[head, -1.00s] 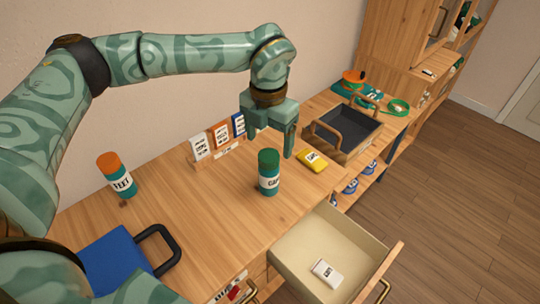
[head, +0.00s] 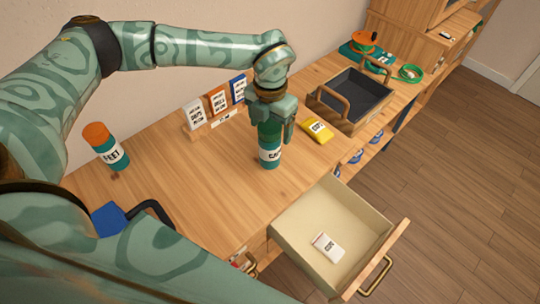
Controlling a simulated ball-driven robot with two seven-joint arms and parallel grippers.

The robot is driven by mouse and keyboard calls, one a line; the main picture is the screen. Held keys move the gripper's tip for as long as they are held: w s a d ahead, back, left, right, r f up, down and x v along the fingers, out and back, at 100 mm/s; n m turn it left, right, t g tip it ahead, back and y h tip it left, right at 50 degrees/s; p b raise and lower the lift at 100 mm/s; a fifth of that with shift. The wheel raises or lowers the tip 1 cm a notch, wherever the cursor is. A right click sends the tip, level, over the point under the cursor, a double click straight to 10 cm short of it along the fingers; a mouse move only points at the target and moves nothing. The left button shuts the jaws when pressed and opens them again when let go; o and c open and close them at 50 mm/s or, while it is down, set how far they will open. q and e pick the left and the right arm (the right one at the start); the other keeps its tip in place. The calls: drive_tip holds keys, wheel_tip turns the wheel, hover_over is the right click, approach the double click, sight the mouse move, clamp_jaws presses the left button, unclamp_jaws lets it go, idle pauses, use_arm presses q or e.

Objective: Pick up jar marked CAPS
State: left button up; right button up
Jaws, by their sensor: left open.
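The jar marked CAPS (head: 269,156) stands upright on the wooden desk. It is teal with a white label, and its top is partly hidden by my gripper. My left gripper (head: 271,128) points down over the jar from above, its fingers around the jar's upper part. The jaws are open; I cannot tell whether they touch it. A second teal jar with an orange lid and a label ending in EET (head: 107,147) stands at the left of the desk. My right gripper is not in view.
An open drawer (head: 296,216) holding a white labelled packet (head: 328,247) juts out in front. A yellow packet (head: 317,130) lies right of the jar. A card rack (head: 222,122) stands behind, and a dark tray with wooden handles (head: 355,97) stands at the right.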

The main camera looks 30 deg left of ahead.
sight(270, 146)
use_arm(q)
wheel_tip(270, 146, down, 5)
drive_tip(key=shift+r+b, duration=0.15)
drive_tip(key=shift+b, duration=0.4)
drive_tip(key=shift+r, duration=0.1)
drive_tip(key=c, duration=1.6)
